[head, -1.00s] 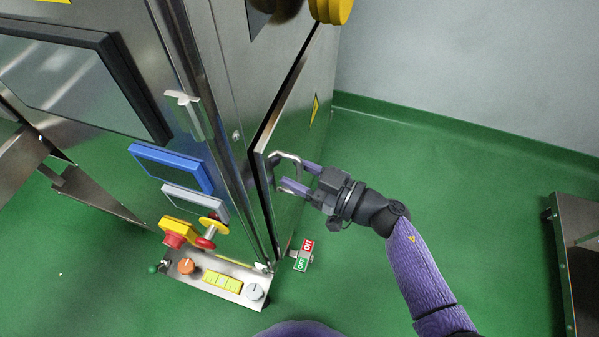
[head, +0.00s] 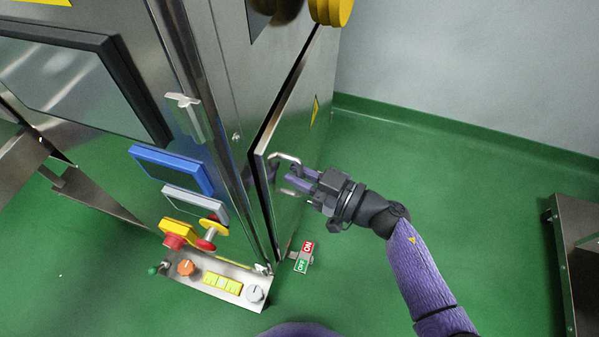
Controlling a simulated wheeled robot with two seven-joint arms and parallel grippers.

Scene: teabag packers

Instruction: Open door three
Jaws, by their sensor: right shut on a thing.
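A steel door (head: 297,130) with a yellow warning triangle is on the right side of the steel machine. It stands slightly ajar, with a dark gap along its upper and left edges. Its bent metal handle (head: 287,157) is near the door's left edge. My right gripper (head: 288,180) comes in from the right, and its purple fingers are shut on the handle. My fingers hide part of the handle. No number shows on the door. My left gripper is not in view.
A control panel (head: 215,278) with knobs and an emergency stop (head: 175,236) is left of the door. An ON/OFF switch (head: 303,256) sits below the handle. Green floor (head: 480,200) is clear to the right, up to a steel cabinet (head: 580,235).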

